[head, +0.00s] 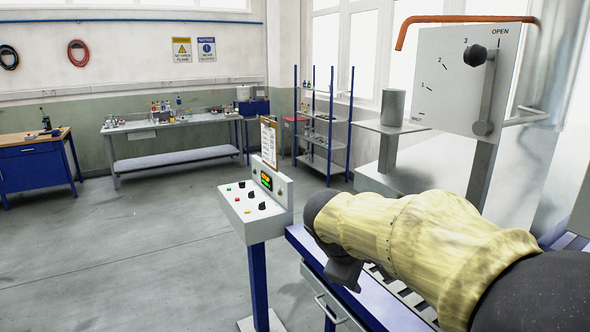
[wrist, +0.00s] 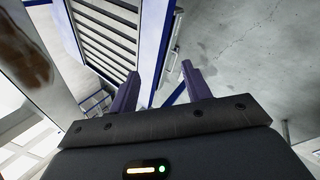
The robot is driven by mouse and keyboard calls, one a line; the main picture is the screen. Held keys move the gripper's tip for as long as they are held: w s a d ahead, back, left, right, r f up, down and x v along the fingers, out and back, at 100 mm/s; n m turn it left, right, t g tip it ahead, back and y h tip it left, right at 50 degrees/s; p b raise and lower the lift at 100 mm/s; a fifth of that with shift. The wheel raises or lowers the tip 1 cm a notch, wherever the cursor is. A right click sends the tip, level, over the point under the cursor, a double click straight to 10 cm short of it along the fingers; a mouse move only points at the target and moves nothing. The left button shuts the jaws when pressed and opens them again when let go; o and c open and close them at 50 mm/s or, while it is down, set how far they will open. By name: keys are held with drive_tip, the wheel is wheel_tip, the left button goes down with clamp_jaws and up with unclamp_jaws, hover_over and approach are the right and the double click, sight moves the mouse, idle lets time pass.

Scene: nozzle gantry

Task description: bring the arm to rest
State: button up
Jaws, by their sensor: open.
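My arm, in a yellowish cover, reaches in from the lower right of the head view. My gripper (head: 343,272) hangs at its far end above the blue and white bench edge, partly hidden by the wrist. In the wrist view my gripper (wrist: 160,85) shows two dark purple fingers spread well apart. Nothing is between them. Behind the fingers lie a slatted roller surface (wrist: 105,35) and the grey floor. I cannot tell the exact height of the fingers above the bench.
A control pedestal (head: 254,205) with knobs and a clipboard stands left of my gripper. A lever panel (head: 455,80) marked 1, 2, 3 and OPEN stands at the upper right, with a grey cylinder (head: 393,107) beside it. A drawer handle (head: 330,309) protrudes below the bench. Floor at left is clear.

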drive_tip(key=s+d+f+m+g+y, duration=0.1)
drive_tip(key=s+f+m+y, duration=0.1)
drive_tip(key=s+f+m, duration=0.3)
drive_tip(key=s+d+f+m+g+y, duration=0.1)
drive_tip(key=s+f+m+y, duration=0.1)
drive_tip(key=s+f+m, duration=0.4)
wheel_tip(320, 180, down, 7)
drive_tip(key=s, duration=0.3)
drive_tip(key=shift+d+y, duration=0.3)
drive_tip(key=shift+d, duration=0.05)
drive_tip(key=shift+c, duration=1.3)
drive_tip(key=shift+w+f, duration=0.1)
